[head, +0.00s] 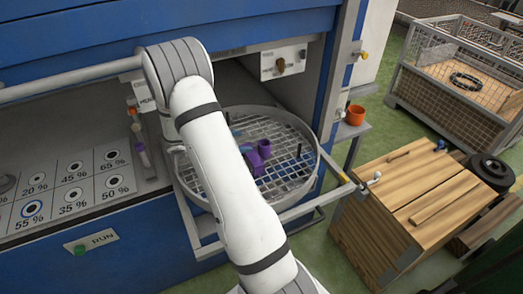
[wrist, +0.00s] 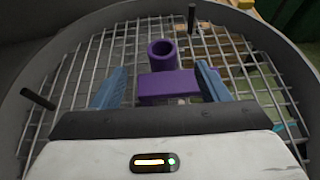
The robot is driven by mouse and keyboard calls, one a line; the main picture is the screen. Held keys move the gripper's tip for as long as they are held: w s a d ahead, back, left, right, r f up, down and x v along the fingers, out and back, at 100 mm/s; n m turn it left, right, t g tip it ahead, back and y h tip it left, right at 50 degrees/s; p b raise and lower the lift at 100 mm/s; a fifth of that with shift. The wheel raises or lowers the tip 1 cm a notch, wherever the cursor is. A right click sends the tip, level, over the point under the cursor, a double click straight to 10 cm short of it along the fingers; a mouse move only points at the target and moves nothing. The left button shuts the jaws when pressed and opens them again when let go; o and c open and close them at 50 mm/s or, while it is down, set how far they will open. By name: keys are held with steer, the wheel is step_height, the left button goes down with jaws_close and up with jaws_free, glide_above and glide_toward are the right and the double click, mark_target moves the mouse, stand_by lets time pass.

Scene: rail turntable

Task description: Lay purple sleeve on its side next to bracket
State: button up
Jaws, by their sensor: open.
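The purple sleeve (wrist: 162,55) is a short hollow tube standing upright, its open end up, on the wire mesh of the round turntable basket (head: 311,170). It also shows in the head view (head: 264,149). The purple bracket (wrist: 168,87) is a flat block lying just on the near side of the sleeve in the wrist view; I cannot tell whether they touch. My gripper (wrist: 162,68) is open, its two blue fingers apart on either side of the bracket and sleeve, holding nothing. In the head view my arm hides most of the gripper and part of the basket.
Dark upright pins (wrist: 38,98) stand in the mesh, and a raised rim surrounds it. An orange cup (head: 355,115) sits on a small shelf to the right. A wooden crate (head: 420,200) stands right of the basket. Bare mesh lies left of the sleeve.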

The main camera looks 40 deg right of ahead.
mark_target(269, 142)
steer(key=shift+d+f, duration=0.35)
steer(key=p+x, duration=0.2)
steer(key=x, duration=0.5)
steer(key=shift+s+d+f+p, duration=0.1)
steer(key=shift+s+f+p, duration=0.1)
steer(key=shift+p, duration=0.15)
steer(key=shift+w, duration=0.1)
steer(key=shift+c, duration=0.6)
steer(key=c, duration=1.2)
steer(key=shift+r, duration=0.1)
step_height(269, 142, up, 10)
steer(key=b, duration=0.2)
